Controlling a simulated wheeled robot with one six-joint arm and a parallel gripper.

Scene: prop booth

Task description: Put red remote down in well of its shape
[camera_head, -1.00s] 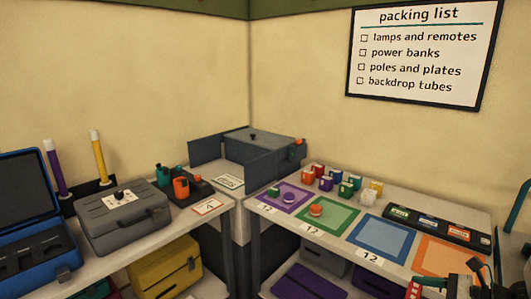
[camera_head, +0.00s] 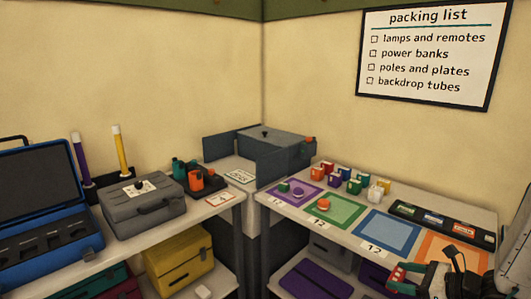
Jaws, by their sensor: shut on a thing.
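My gripper (camera_head: 408,279) is low at the right of the head view, in front of the right table. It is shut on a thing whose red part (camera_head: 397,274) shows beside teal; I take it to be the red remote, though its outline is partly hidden. The open blue case (camera_head: 72,262) stands on the left table with its lid raised. Its dark insert (camera_head: 50,243) has several wells, too small to tell their shapes. My gripper is far to the right of this case.
A closed grey case (camera_head: 145,209) and a dark tray (camera_head: 208,184) with orange and teal items stand right of the blue case. The right table has coloured mats, including a blue one (camera_head: 388,232), small blocks and a black rack (camera_head: 440,222). A gap separates the tables in front.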

